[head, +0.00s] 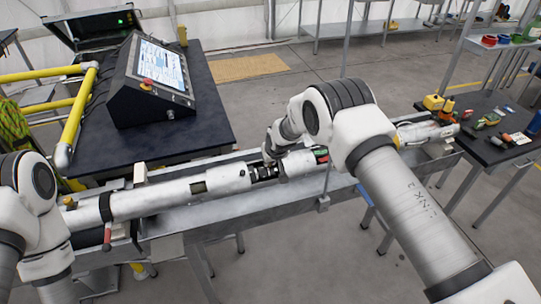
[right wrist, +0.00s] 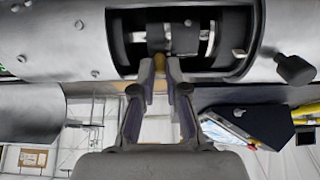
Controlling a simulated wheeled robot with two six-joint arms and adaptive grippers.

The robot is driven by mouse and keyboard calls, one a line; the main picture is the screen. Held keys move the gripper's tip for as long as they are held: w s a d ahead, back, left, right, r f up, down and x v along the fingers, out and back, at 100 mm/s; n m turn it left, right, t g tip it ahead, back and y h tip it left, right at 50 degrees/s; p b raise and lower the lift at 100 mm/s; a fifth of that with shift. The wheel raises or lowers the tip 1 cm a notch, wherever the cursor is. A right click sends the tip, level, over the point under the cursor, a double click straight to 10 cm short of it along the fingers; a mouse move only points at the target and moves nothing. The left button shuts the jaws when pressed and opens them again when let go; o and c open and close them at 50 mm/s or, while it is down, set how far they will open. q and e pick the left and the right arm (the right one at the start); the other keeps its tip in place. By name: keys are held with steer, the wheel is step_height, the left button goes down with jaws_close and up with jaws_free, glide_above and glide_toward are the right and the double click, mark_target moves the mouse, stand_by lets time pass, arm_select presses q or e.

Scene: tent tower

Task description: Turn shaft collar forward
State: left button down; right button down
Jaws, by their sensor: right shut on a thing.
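The tube lies along a long grey metal bench (head: 285,197). A black control console (head: 150,80) with a lit screen stands on a dark table behind it. Yellow rails (head: 75,120) are at left. A side table (head: 497,140) at right holds small items.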

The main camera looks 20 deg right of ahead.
stand_by(0.3)
steer(key=c, duration=1.2)
jaws_free()
steer(key=shift+w, duration=0.1)
steer(key=shift+f, duration=0.1)
steer(key=v, duration=1.2)
steer(key=shift+f, duration=0.1)
